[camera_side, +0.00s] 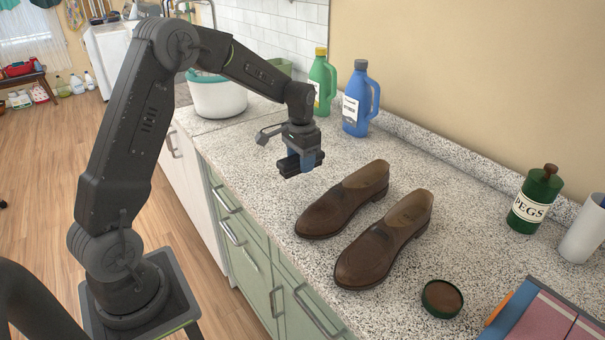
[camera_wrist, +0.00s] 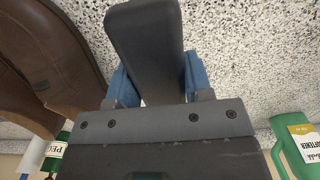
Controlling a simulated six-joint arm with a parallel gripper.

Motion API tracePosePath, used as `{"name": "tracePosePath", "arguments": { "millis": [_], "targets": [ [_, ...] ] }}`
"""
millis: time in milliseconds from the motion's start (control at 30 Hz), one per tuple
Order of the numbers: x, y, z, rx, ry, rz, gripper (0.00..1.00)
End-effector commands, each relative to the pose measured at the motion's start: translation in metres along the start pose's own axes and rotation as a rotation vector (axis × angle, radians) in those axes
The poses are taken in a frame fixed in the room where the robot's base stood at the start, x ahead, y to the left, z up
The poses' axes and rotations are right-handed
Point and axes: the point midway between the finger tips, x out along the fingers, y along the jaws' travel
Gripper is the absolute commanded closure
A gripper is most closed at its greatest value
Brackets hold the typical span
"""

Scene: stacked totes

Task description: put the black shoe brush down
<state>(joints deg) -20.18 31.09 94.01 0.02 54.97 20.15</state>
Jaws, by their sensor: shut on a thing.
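My gripper (camera_side: 302,161) is shut on the black shoe brush (camera_side: 289,165), left of the brown shoes over the counter. The size of the gap between brush and counter is hard to tell. In the wrist view, the blue fingers of my gripper (camera_wrist: 158,82) press on both sides of the brush (camera_wrist: 147,38), whose dark rounded end points away from the wrist over speckled counter. The brush's underside is hidden in that view.
Two brown shoes (camera_side: 345,202) (camera_side: 384,243) and a round polish tin (camera_side: 442,298) stand on the speckled counter (camera_side: 480,200). Blue (camera_side: 358,100) and green (camera_side: 322,82) bottles stand behind my gripper. A peg jar (camera_side: 536,200) is at right. Counter between bottles and shoes is clear.

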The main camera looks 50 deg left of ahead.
Motion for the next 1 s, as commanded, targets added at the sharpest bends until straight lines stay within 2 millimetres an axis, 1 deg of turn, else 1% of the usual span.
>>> {"name": "tracePosePath", "arguments": {
  "millis": [167,400,800,833,1000],
  "targets": [
    [0.008,0.004,-0.003,0.000,0.000,0.000,0.72],
    [0.040,0.003,-0.003,0.000,-0.001,0.000,0.72],
    [0.046,0.003,-0.003,0.000,0.001,0.000,0.72],
    [0.046,0.003,-0.003,0.000,0.001,0.000,0.51],
    [0.045,0.003,-0.003,0.000,0.001,0.000,0.34]
  ]
}}
